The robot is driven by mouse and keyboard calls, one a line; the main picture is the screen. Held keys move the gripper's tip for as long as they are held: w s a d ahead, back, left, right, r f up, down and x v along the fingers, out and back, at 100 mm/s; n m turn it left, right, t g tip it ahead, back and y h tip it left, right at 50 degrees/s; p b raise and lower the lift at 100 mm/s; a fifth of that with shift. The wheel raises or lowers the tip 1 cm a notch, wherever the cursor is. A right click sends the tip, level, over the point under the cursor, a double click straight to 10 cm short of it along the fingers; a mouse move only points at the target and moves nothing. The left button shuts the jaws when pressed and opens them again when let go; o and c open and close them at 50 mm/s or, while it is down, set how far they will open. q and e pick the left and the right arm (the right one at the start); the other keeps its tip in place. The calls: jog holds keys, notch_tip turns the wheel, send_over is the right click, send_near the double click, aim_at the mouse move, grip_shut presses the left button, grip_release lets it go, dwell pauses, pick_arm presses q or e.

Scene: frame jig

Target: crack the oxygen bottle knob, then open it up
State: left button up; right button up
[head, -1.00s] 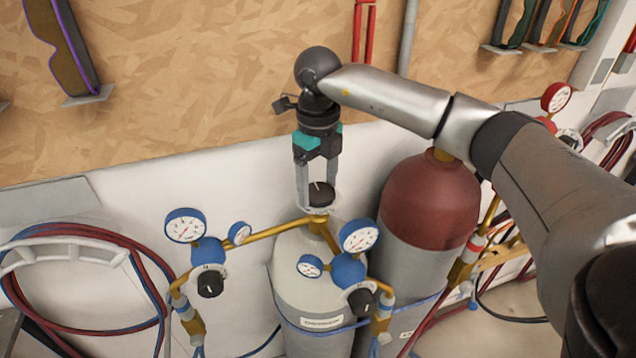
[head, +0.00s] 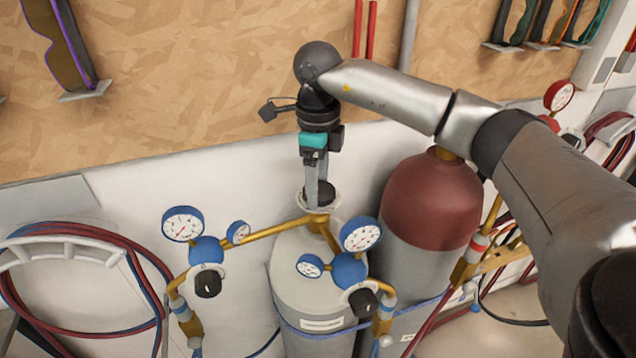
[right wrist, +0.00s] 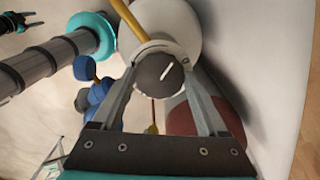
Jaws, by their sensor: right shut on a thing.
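The oxygen bottle (head: 318,290) is the light grey cylinder with blue regulators at the middle of the head view. Its dark round knob (head: 325,193) sits on top of the brass valve, and its white pointer mark shows in the right wrist view (right wrist: 160,74). My right gripper (head: 319,196) points straight down from above and is shut on the knob. In the right wrist view its two fingers (right wrist: 162,88) press on either side of the knob.
Blue-rimmed gauges (head: 183,224) and brass pipes (head: 265,238) branch off close below the gripper. A red-topped bottle (head: 432,200) stands to the right under my arm. Coiled hoses (head: 110,245) hang at the left, and a wooden board (head: 200,90) is behind.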

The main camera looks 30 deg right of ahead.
dwell(0.4)
jog(key=o, duration=1.3)
jog(key=shift+c, duration=0.2)
notch_tip(320, 180, up, 15)
jog(key=p, duration=0.1)
jog(key=shift+r, duration=0.15)
